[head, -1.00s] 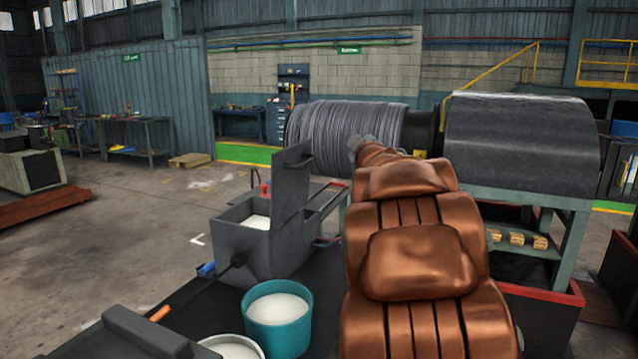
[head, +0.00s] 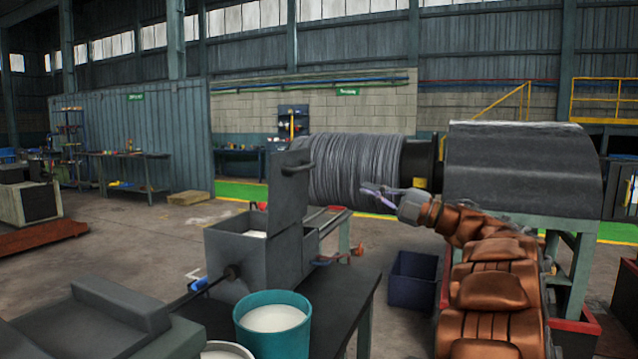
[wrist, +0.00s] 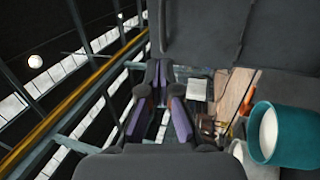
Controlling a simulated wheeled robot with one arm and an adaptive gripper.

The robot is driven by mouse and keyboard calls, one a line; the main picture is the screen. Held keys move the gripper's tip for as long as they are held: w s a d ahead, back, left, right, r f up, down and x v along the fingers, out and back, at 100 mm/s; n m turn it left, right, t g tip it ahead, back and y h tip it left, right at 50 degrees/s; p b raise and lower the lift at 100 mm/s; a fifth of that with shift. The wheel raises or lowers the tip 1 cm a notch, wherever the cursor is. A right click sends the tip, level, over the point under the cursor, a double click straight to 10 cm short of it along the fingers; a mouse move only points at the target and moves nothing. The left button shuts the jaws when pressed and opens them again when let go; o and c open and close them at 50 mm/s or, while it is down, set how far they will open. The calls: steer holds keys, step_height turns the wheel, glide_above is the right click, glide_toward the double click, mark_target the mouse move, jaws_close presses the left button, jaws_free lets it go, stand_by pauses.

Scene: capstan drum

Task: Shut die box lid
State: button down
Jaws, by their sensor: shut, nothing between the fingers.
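The grey die box (head: 242,262) stands on the dark table in the head view, with white powder showing inside. Its lid (head: 288,195) is open and stands upright, with a dark handle (head: 297,168) near its top. My gripper (head: 372,194) is right of the lid, apart from it, in front of the wire-wound drum (head: 350,165). It is shut and empty. In the wrist view the purple-padded fingers (wrist: 163,85) show near the middle. A large grey surface at the top there may be the lid or box; I cannot tell.
A teal bucket (head: 272,325) of white powder stands in front of the box and also shows in the wrist view (wrist: 300,135). A dark blue bin (head: 413,280) sits right of the table.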

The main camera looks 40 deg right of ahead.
steer(key=p, duration=0.2)
glide_toward(308, 168)
steer(key=x, duration=0.7)
steer(key=shift+w+a+r+p, duration=0.1)
steer(key=shift+w+a+p, duration=0.05)
steer(key=shift+p, duration=0.2)
